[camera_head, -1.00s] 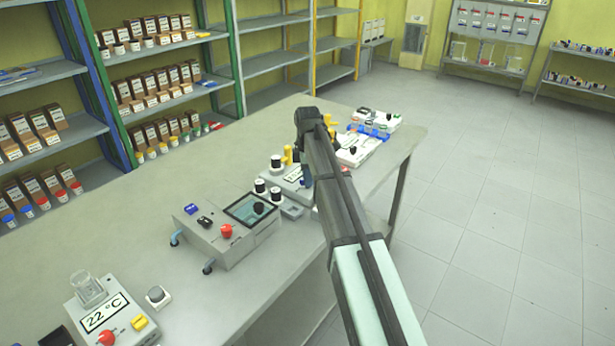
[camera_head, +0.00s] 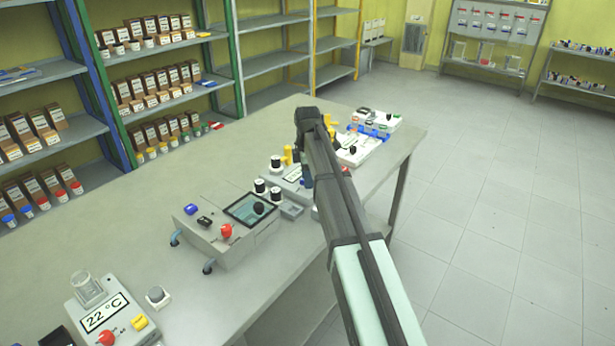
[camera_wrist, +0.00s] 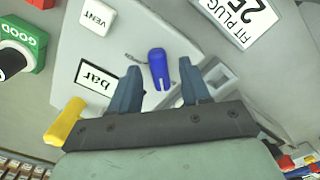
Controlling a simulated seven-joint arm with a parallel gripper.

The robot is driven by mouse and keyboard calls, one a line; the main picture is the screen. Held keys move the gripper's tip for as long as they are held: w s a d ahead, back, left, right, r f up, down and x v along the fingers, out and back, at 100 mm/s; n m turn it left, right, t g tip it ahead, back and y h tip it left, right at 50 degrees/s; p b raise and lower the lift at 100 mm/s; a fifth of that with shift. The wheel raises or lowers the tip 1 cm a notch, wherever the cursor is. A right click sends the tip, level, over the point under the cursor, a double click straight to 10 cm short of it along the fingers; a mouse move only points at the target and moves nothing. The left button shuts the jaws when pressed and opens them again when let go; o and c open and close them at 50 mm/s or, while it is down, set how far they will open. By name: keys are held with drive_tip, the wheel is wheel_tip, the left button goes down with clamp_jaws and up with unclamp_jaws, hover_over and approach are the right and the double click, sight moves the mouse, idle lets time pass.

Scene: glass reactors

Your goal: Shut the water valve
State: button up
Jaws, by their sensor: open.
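My gripper (camera_wrist: 159,64) is open, with its two dark blue fingers on either side of a blue knob (camera_wrist: 160,70) in the wrist view. The knob stands on a pale grey device (camera_wrist: 120,45) and shows gaps to both fingers. Small print beside it is unreadable, so I cannot tell whether it is the water valve. In the head view my arm hides most of this spot; part of my gripper (camera_head: 307,172) shows over the bench devices.
In the wrist view a VENT button (camera_wrist: 97,17), a bar display (camera_wrist: 95,80) and a yellow part (camera_wrist: 65,122) lie close by. In the head view a grey box with a red knob (camera_head: 226,230) stands left on the bench (camera_head: 150,195).

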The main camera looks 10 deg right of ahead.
drive_tip(key=shift+r, duration=0.1)
wheel_tip(320, 180, up, 14)
drive_tip(key=shift+f, duration=0.2)
idle(0.3)
